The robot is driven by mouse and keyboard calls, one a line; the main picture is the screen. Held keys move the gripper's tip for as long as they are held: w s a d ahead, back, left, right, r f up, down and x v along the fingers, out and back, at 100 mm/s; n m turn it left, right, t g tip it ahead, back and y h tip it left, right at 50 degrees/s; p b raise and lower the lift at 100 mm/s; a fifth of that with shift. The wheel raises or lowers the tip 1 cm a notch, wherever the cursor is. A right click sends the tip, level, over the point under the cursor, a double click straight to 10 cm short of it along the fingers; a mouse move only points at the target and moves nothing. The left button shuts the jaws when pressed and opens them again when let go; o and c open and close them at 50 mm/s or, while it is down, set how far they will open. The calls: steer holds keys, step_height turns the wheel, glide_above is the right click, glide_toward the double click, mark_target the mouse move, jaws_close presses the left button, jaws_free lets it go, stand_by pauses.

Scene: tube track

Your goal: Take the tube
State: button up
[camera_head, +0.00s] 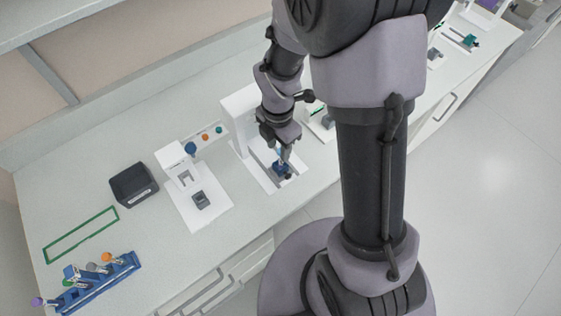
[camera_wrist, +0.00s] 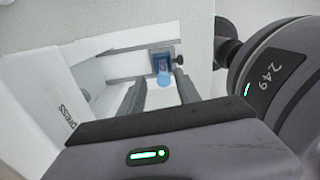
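The tube (camera_wrist: 164,80) shows in the wrist view as a light blue round cap seen from above. It stands in a small dark blue holder (camera_wrist: 164,58) on the grey track of a white machine (camera_wrist: 115,66). My gripper (camera_wrist: 158,86) is open, with one dark finger on either side of the cap and visible gaps between. In the head view my gripper (camera_head: 284,156) points down over the dark blue holder (camera_head: 281,169) on the white machine's base (camera_head: 262,178). The tube's lower body is hidden.
A blue rack (camera_head: 100,283) with several capped tubes stands at the front left of the bench. A black box (camera_head: 133,185) and a white station (camera_head: 192,203) with a grey block stand left of the machine. A green outlined rectangle (camera_head: 80,234) marks bare bench.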

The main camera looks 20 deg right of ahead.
steer(key=f, duration=0.1)
steer(key=f+b, duration=0.1)
steer(key=f, duration=0.2)
steer(key=shift+s+d+f+b, duration=0.2)
steer(key=shift+s+f+b, duration=0.1)
steer(key=shift+f+b, duration=0.1)
steer(key=shift+f, duration=0.4)
jaws_close()
steer(key=shift+r, duration=0.1)
step_height(320, 180, up, 10)
steer(key=p, duration=0.3)
